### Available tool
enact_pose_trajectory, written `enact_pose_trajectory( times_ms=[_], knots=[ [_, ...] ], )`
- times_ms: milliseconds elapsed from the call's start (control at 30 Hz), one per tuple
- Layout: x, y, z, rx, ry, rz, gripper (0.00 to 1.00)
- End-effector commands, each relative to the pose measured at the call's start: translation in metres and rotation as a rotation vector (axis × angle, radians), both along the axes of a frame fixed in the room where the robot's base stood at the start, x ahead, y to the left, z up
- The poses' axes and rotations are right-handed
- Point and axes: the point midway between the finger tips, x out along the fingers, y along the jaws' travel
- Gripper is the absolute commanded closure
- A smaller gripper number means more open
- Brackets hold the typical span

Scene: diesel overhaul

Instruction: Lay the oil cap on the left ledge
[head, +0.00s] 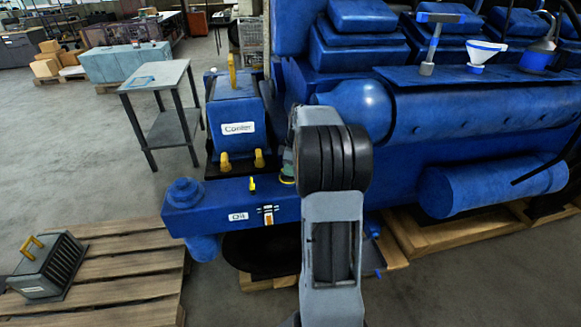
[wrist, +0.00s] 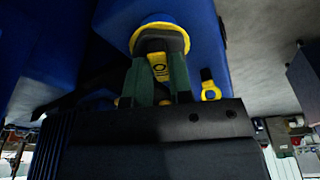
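The oil cap (wrist: 160,38) is a dark disc with a yellow rim and a yellow grip tab. In the head view only its yellow edge (head: 287,180) shows beside my arm, at the top of the blue box labelled "Oil" (head: 215,207). My gripper (wrist: 160,82) has its green fingers on both sides of the tab, with the tab filling the gap between them. The cap is at the blue surface; I cannot tell whether it is seated or lifted. No ledge is marked as the left one.
A yellow dipstick handle (head: 252,183) stands close left of the cap and also shows in the wrist view (wrist: 210,86). The blue cooler (head: 236,105) rises behind. A funnel (head: 482,52) and other tools stand on the engine's right shelf (head: 450,78). A small table (head: 155,76) is at left.

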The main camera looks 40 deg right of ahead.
Motion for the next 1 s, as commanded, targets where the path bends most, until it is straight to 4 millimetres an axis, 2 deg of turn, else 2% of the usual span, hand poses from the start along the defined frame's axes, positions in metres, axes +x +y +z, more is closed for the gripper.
enact_pose_trajectory(
  times_ms=[33,200,567,1000],
  knots=[
    [0.0,0.0,0.0,0.0,0.0,0.0,0.84],
    [0.0,0.0,0.0,0.0,0.0,0.0,1.0],
    [0.0,0.0,0.002,-0.001,-0.001,0.0,1.0],
    [0.0,0.0,0.018,-0.001,-0.001,0.0,1.0]
  ],
)
